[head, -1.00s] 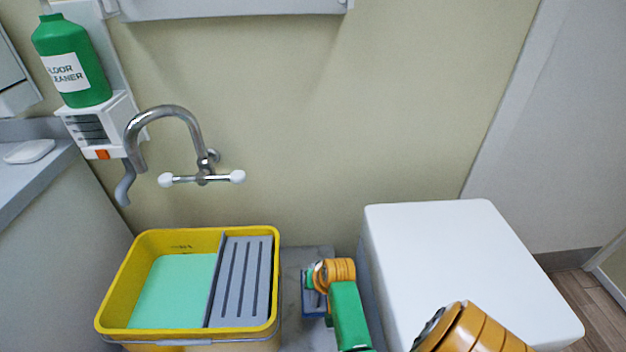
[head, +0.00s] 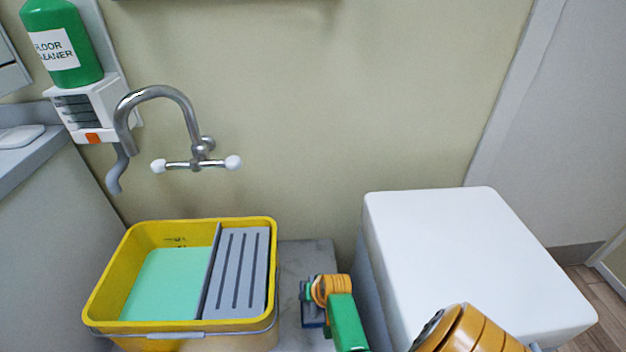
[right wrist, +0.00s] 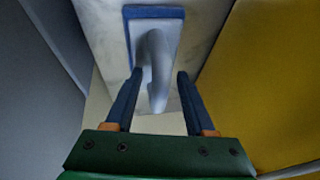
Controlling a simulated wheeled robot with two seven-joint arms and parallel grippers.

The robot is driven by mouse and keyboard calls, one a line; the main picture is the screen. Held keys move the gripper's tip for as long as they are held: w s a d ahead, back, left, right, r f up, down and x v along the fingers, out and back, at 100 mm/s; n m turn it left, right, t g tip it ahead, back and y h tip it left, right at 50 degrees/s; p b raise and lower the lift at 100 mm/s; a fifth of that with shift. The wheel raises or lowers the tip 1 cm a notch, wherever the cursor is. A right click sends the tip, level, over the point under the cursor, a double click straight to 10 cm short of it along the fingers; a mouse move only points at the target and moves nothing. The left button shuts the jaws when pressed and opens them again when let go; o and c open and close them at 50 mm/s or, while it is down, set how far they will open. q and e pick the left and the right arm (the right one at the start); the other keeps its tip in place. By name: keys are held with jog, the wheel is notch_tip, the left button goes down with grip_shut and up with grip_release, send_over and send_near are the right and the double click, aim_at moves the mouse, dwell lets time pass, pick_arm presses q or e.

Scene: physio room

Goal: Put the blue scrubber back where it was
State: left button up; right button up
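The blue scrubber (right wrist: 158,60) has a flat blue base and a pale handle. In the head view the scrubber (head: 312,319) shows only in part, beside the green and orange right gripper (head: 306,290). It is over the grey marble strip (head: 290,262) between the yellow bucket and the white box. I cannot tell whether its base touches the surface. My left gripper is not in view.
The yellow bucket (head: 272,300) with a grey slotted insert and green liquid stands close on the left. A large white box (head: 465,245) stands close on the right. A tap (head: 190,125) and a green cleaner bottle (head: 62,45) are at the back wall.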

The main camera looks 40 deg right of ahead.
jog(key=shift+r, duration=0.25)
jog(key=p+v, duration=0.6)
jog(key=v, duration=0.5)
jog(key=shift+s+r+p, duration=0.2)
jog(key=shift+r+p, duration=0.15)
jog(key=shift+a, duration=0.1)
